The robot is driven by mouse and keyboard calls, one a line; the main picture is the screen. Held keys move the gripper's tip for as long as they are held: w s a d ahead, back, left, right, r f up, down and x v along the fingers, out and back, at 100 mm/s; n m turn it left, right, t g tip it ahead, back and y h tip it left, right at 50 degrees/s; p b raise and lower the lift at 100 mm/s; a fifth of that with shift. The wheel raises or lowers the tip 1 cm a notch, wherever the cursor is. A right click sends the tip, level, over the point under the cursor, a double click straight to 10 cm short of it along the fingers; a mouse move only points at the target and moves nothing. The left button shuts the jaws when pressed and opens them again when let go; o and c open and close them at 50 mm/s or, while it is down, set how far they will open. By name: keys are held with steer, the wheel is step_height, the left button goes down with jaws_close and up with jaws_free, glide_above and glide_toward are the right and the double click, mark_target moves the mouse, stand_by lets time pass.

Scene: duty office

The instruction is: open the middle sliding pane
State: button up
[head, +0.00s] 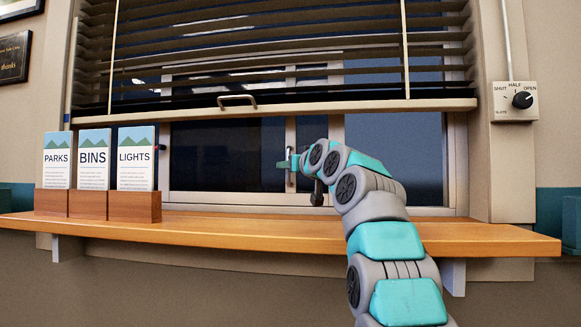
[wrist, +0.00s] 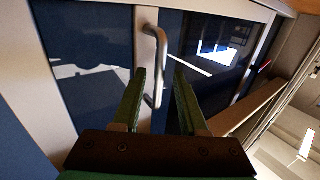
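The window's sliding panes show below a partly lowered blind. An upright bar handle (head: 290,178) is on a pale upright frame member near the window's middle, beside a dark glass pane (head: 228,150). My gripper (head: 288,164) is at this handle, with my arm reaching up from the lower right and hiding part of the glass. In the wrist view my gripper (wrist: 159,68) is open, and the bar handle (wrist: 161,50) stands between its two dark green fingers. I see a gap at the right finger; contact at the left finger is unclear. The handle's lower end is close to the left finger.
A wooden counter (head: 270,234) runs below the window. Three leaflet holders, PARKS (head: 57,160), BINS (head: 94,160) and LIGHTS (head: 136,158), stand at its left. The blind's bottom rail (head: 340,108) hangs just above the handle. A slats knob (head: 522,100) is on the right wall.

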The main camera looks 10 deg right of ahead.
steer(key=shift+s+d, duration=0.1)
steer(key=b+v, duration=0.2)
steer(key=v, duration=0.5)
steer(key=shift+s+b, duration=0.25)
steer(key=shift+b, duration=0.15)
stand_by(0.6)
